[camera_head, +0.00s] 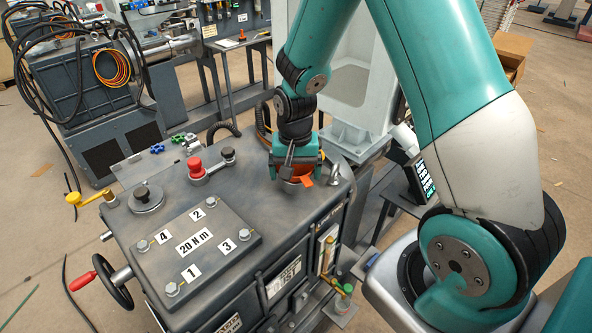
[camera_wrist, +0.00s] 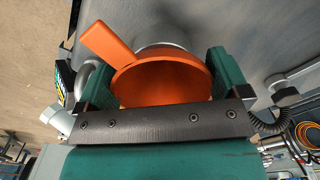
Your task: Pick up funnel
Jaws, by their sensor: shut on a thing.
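The orange funnel (camera_wrist: 163,82) sits between the two green fingers of my gripper (camera_wrist: 165,88) in the wrist view. Its round mouth faces the camera and a flat tab sticks out to the upper left. In the head view my gripper (camera_head: 296,168) is low over the right rear part of the grey machine top, shut on the funnel (camera_head: 304,181). Only a part of the orange shows below the fingers there. The funnel's lower end is hidden, so I cannot tell whether it touches the machine.
The grey machine (camera_head: 262,222) carries a numbered plate (camera_head: 198,245) with bolts, a red knob (camera_head: 195,166) and a black lever (camera_head: 227,155). A red-handled wheel (camera_head: 108,283) is at its front left. A pale frame (camera_head: 345,85) stands behind my gripper.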

